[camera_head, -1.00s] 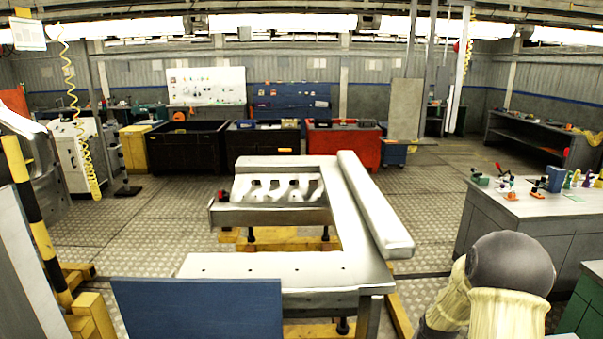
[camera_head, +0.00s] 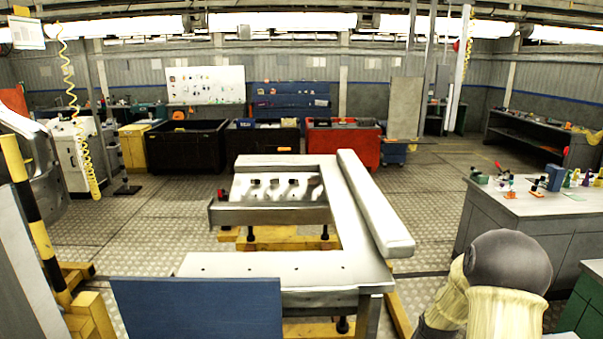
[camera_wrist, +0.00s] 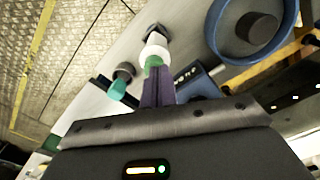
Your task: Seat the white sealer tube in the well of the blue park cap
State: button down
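In the wrist view, my gripper (camera_wrist: 158,80) points up the picture, with dark purple finger-like parts in front of its housing. A white cylindrical piece (camera_wrist: 155,49) with a green part below it and a dark end above lines up with these parts. It may be the white sealer tube. Whether the fingers hold it cannot be made out. A round blue piece (camera_wrist: 222,47) with a raised rim and a dark round centre lies at the upper right, apart from the fingers. It may be the park cap. My gripper is not visible in the head view.
In the wrist view, a teal bottle-like piece (camera_wrist: 118,89) is left of the fingers, and a blue piece (camera_wrist: 198,82) is close on their right. In the head view, a bench (camera_head: 540,203) at right carries several small coloured items. A metal frame (camera_head: 335,270) stands ahead.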

jog(key=shift+r+p, duration=0.55)
jog(key=shift+r, duration=0.45)
jog(key=shift+a, duration=0.1)
jog(key=s+a+r+n+t+b, duration=0.2)
jog(key=s+a+r+n+b, duration=0.3)
jog(key=s+a, duration=0.7)
notch_tip(320, 180, up, 2)
jog(key=shift+s+a+r+n+t+b, duration=0.3)
jog(key=shift+a+b, duration=0.3)
jog(key=shift+b, duration=0.5)
